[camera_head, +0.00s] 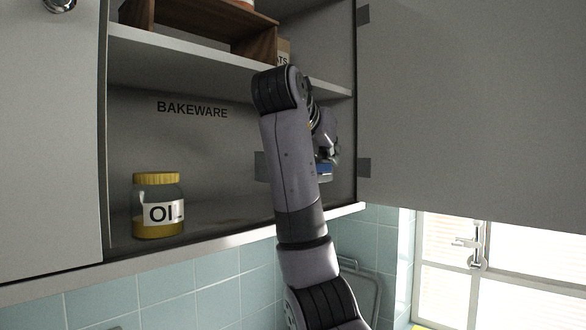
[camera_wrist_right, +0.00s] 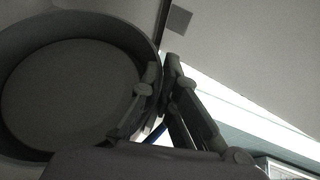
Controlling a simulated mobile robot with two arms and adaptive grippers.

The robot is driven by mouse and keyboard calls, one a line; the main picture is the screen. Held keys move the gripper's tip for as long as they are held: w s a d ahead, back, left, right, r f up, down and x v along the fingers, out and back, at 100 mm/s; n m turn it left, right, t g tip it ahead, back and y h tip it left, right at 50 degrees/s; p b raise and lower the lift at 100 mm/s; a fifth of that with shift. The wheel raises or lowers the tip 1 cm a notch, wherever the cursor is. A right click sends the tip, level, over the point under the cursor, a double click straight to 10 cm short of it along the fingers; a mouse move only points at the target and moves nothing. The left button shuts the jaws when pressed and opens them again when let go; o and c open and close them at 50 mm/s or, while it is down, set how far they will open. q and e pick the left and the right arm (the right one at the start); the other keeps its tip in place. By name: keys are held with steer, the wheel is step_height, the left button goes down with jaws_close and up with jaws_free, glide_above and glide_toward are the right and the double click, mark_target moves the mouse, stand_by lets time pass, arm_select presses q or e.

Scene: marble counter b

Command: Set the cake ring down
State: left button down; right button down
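The cake ring (camera_wrist_right: 75,30) is a wide, dark grey round band that fills the left of the right wrist view. My right gripper (camera_wrist_right: 161,68) has one finger inside the ring and one outside, pinching its wall. In the head view my right arm reaches up into the open cupboard, at the right end of the shelf marked BAKEWARE (camera_head: 192,109). A grey piece left of the forearm (camera_head: 261,166) appears to be part of the ring; the arm hides the rest. I cannot tell whether the ring touches the shelf. My left gripper is out of view.
An oil jar (camera_head: 158,206) with a yellow lid stands at the left of the same shelf. A wooden box (camera_head: 205,25) is on the shelf above. The open cupboard door (camera_head: 470,100) is on the right. The shelf between jar and arm is clear.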

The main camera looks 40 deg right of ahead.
steer(key=w+p, duration=0.2)
steer(key=w, duration=0.1)
steer(key=w+p, duration=0.2)
steer(key=w, duration=0.1)
steer(key=w+a+p, duration=0.1)
steer(key=w+p, duration=0.1)
steer(key=w, duration=0.2)
steer(key=shift+r, duration=0.15)
steer(key=shift+f, duration=0.5)
steer(key=shift+d+f+p, duration=0.15)
steer(key=shift+f+p, duration=0.4)
steer(key=shift+f, duration=0.7)
step_height(320, 180, down, 2)
steer(key=shift+f+p, duration=0.1)
steer(key=shift+p, duration=0.45)
steer(key=shift+w+f+p, duration=0.1)
steer(key=shift+f+p, duration=0.45)
steer(key=shift+p, duration=0.1)
steer(key=shift+f, duration=0.2)
steer(key=shift+f, duration=0.15)
